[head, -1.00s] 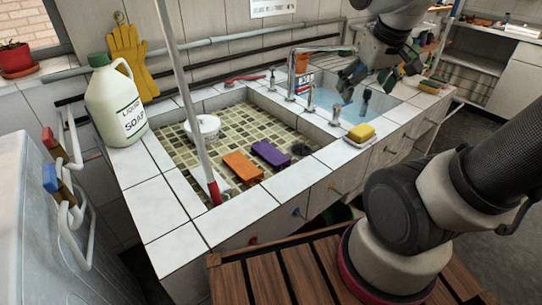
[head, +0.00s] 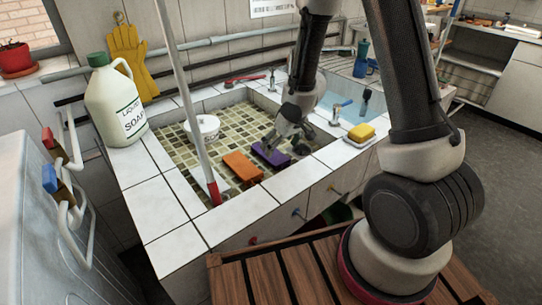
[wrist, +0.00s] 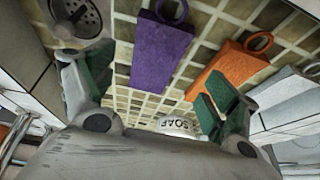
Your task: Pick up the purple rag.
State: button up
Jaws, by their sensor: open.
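The purple rag (head: 272,154) lies on the tiled floor of the left sink basin, to the right of an orange rag (head: 243,167). In the wrist view the purple rag (wrist: 161,55) is a flat block with a ring at one end. My gripper (head: 287,138) is over the basin just above the purple rag and hides part of it in the head view. In the wrist view my gripper (wrist: 150,95) has its green-padded fingers wide apart with nothing between them. The purple rag appears beyond the fingers, apart from them.
The orange rag also shows in the wrist view (wrist: 226,72), close to one finger. A red-and-white pole (head: 190,110) rises at the basin's left. A yellow sponge (head: 361,132) lies on the right rim.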

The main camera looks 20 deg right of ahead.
aim_at(274, 155)
jog(key=x, duration=0.6)
jog(key=shift+w+d+f, duration=0.1)
jog(key=shift+w+d, duration=0.05)
jog(key=shift+d, duration=0.05)
jog(key=shift+c, duration=0.5)
jog(key=c, duration=1)
